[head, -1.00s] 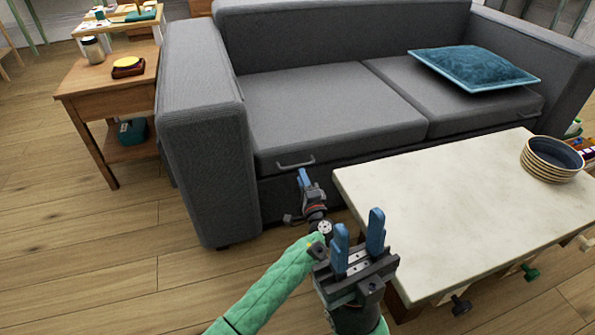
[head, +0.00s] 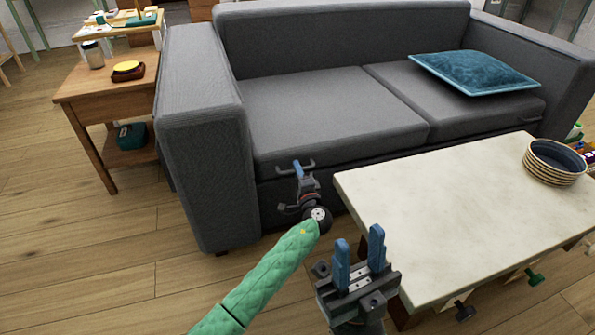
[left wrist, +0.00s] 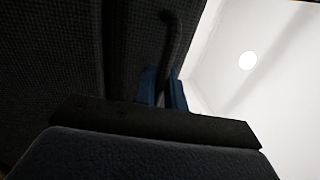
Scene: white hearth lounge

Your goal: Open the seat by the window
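The grey sofa (head: 200,110) has two seat sections. The left seat (head: 325,115) lies flat and has a metal handle (head: 308,166) low on its front. The right seat (head: 440,100) is also down. My left gripper (head: 298,168) is at the left seat's handle. In the left wrist view its blue fingers (left wrist: 163,92) stand on either side of the dark handle bar (left wrist: 172,38); whether they press on it is not clear. My right gripper (head: 360,262) is open and empty, fingers up, beside the coffee table. No window shows in the head view.
A pale-topped coffee table (head: 440,205) stands close in front of the sofa, with stacked bowls (head: 554,162) on it. A blue cushion (head: 474,71) lies on the right seat. A wooden side table (head: 85,88) stands left. Floor at the lower left is clear.

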